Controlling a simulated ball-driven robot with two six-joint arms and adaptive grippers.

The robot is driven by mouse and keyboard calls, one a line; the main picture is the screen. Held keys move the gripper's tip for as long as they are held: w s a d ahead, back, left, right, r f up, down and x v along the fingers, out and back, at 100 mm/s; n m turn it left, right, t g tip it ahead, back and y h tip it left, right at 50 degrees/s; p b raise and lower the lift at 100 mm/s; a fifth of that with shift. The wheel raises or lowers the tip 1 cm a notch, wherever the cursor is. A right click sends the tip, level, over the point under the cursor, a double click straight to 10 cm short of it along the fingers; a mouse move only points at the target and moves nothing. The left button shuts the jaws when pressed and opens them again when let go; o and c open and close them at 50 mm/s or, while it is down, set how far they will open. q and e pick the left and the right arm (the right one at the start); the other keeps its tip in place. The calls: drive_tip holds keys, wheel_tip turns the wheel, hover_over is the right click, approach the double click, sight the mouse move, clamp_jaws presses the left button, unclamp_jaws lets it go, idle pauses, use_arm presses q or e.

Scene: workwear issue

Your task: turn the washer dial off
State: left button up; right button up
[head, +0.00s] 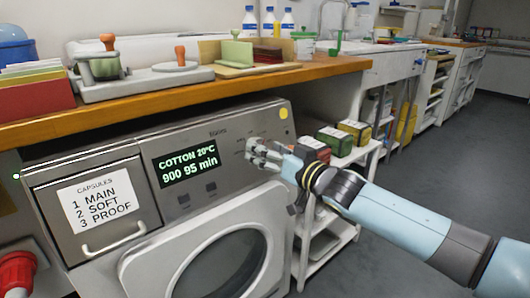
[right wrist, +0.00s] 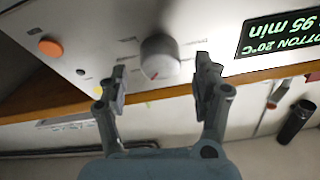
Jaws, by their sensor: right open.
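The washer (head: 225,128) stands under the wooden counter, its front panel facing me. Its lit display (head: 187,163) reads "COTTON 20°C 900 95 min". The washer dial (right wrist: 160,57) is a round grey knob with a small red mark near its lower edge in the right wrist view; labels surround it. My right gripper (right wrist: 160,88) is open, with one finger to each side of the dial and the knob between or just beyond the tips; contact cannot be told. It also shows in the head view (head: 258,152). My left gripper is out of view.
An orange button (right wrist: 50,47) sits on the panel beside the dial. A white cart (head: 340,160) with several small boxes stands right of the washer. Open floor lies further right.

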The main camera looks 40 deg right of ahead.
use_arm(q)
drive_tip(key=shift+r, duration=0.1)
use_arm(e)
drive_tip(key=shift+w+a+f, duration=0.1)
drive_tip(key=shift+w, duration=0.35)
drive_tip(key=c, duration=1.2)
use_arm(q)
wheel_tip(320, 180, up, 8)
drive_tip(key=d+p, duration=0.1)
drive_tip(key=p, duration=0.7)
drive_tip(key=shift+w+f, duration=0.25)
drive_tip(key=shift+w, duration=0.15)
use_arm(e)
drive_tip(key=shift+o, duration=0.2)
drive_tip(key=shift+n+g+y, duration=0.25)
drive_tip(key=shift+n+y, duration=0.35)
drive_tip(key=shift+n, duration=1.2)
drive_tip(key=shift+n+g+y, duration=0.2)
drive_tip(key=shift+n+y, duration=0.4)
drive_tip(key=shift+n, duration=1.2)
drive_tip(key=shift+n+g+y, duration=0.25)
drive_tip(key=shift+n+y, duration=0.35)
drive_tip(key=shift+n, duration=1.2)
